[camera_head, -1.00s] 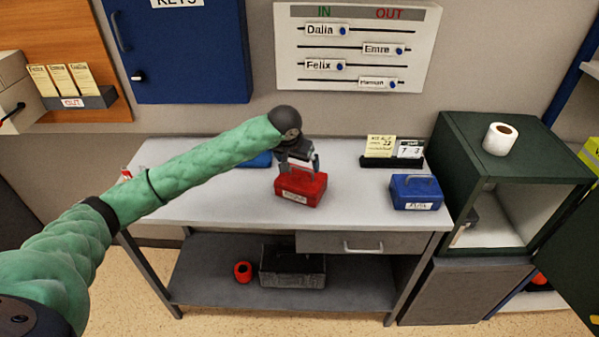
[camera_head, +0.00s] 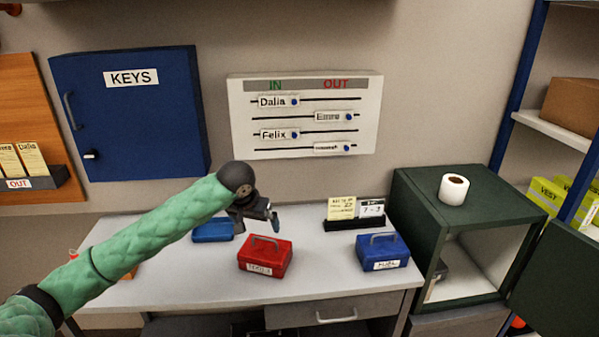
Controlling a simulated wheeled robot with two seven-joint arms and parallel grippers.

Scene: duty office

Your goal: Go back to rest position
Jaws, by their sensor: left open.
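My left arm comes in from the left in a green sleeve. My left gripper (camera_head: 262,220) is open and empty above and behind the red box (camera_head: 264,258), apart from its handle. The red box stands closed on the grey desk (camera_head: 190,285) with its handle up and a white label on its front. My right gripper is not in view.
A blue box (camera_head: 383,252) stands right of the red box, and another blue item (camera_head: 212,231) lies behind the arm. A card holder (camera_head: 353,222) stands at the back. An open dark green cabinet (camera_head: 420,210) bounds the desk's right; a paper roll (camera_head: 453,188) sits on it.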

